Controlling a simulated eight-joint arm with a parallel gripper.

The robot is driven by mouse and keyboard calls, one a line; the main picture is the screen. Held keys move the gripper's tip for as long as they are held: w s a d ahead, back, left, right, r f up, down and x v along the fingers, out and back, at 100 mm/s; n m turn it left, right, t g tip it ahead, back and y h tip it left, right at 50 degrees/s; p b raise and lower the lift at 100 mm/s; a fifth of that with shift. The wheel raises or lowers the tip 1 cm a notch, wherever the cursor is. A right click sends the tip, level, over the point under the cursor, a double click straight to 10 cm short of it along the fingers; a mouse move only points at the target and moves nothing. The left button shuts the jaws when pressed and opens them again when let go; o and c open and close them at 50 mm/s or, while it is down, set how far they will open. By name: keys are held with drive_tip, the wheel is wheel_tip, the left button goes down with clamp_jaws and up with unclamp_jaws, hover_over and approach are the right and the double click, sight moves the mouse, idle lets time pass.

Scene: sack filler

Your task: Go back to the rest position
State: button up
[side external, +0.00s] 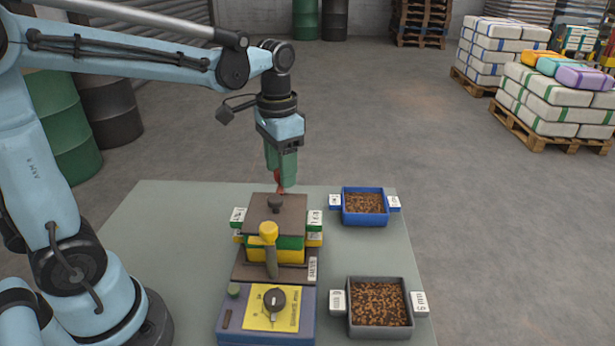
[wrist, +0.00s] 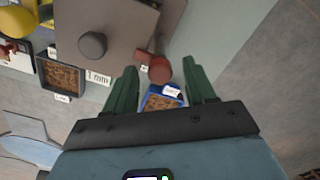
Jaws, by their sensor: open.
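My gripper (side external: 282,181) hangs fingers-down above the back edge of the brown-topped stack. In the wrist view its two green fingers (wrist: 159,66) are apart with nothing held between them. A red knob or handle (wrist: 160,70) shows between and beyond the fingertips, beside the brown plate. In the side view most of this red part (side external: 280,188) is hidden by the fingers, and I cannot tell whether they touch it. The brown top plate (side external: 290,214) carries a dark round knob (side external: 275,203), also in the wrist view (wrist: 92,44).
Green and yellow layers lie under the plate, with a yellow-topped handle (side external: 268,233) in front. A control box (side external: 305,320) with a dial is nearest. A blue tray (side external: 366,222) and a grey tray (side external: 380,331) of brown bits stand right. The table's left (side external: 160,225) is bare.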

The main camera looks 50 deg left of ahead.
drive_tip(key=m, duration=1)
drive_tip(key=shift+m, duration=2.1)
